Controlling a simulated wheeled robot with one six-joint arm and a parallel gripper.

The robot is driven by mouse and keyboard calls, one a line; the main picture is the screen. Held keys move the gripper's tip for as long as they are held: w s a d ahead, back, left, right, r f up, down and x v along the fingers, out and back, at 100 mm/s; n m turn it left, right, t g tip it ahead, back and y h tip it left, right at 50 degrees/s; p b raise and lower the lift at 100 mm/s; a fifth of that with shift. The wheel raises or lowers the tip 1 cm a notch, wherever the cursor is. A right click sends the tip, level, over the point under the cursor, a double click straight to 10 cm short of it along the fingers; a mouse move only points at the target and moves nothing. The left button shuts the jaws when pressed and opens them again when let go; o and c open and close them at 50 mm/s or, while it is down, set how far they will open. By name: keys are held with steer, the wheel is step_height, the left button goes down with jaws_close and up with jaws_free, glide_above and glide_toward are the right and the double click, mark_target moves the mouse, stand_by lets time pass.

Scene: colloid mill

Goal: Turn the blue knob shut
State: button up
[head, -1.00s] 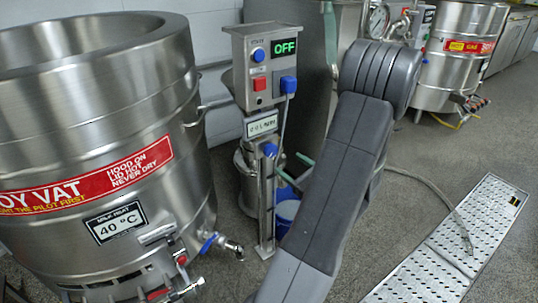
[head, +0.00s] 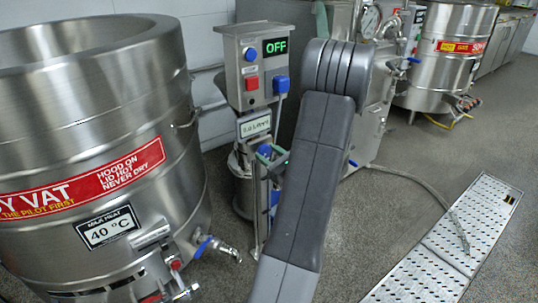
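A blue knob (head: 265,150) sits on the metal post below the small white readout. Another blue knob (head: 281,86) is on the control box front, beside a red button. My gripper (head: 274,159) is mostly hidden behind my grey arm; only pale green, finger-like parts show at the arm's left edge. They appear right at the post's blue knob, but I cannot tell whether they touch it or how far apart they are.
The control box (head: 254,95) reads OFF. A big steel vat (head: 95,130) with a blue-handled tap (head: 203,246) stands close on the left. A hose (head: 425,188) and a perforated metal strip (head: 468,232) lie on the right floor.

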steer(key=c, duration=0.4)
